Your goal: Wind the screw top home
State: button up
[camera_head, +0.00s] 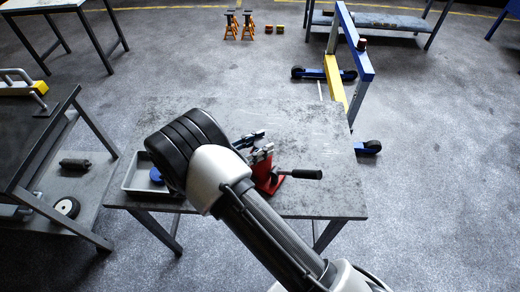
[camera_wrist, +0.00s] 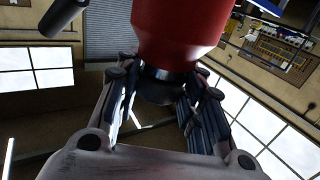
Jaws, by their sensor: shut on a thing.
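A red body (camera_head: 268,178) with a black-gripped handle (camera_head: 305,174) stands on the grey bench. My gripper (camera_head: 257,147) is at its upper end, coming from the left. In the wrist view the red body (camera_wrist: 183,28) is large and close, with the handle (camera_wrist: 61,15) at the upper left. A dark round top (camera_wrist: 163,88) sits at the end of the red body, between the two fingers of my gripper (camera_wrist: 165,76). The fingers are shut on this dark top. Its threads and seating are not clear. My wrist hides part of the bench in the head view.
A grey tray (camera_head: 132,184) with a blue round item (camera_head: 156,176) lies at the bench's left. The bench top (camera_head: 330,185) is clear to the right. A blue and yellow frame (camera_head: 345,65) stands behind it. A dark table (camera_head: 35,130) stands at the left.

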jog(key=shift+w+m+g+h+b, duration=0.1)
jog(key=shift+m+g+h+b, duration=0.35)
jog(key=shift+m+g, duration=0.35)
jog(key=shift+r+g, duration=0.15)
jog(key=shift+g, duration=0.25)
jog(key=o, duration=1.1)
jog(key=v, duration=1.2)
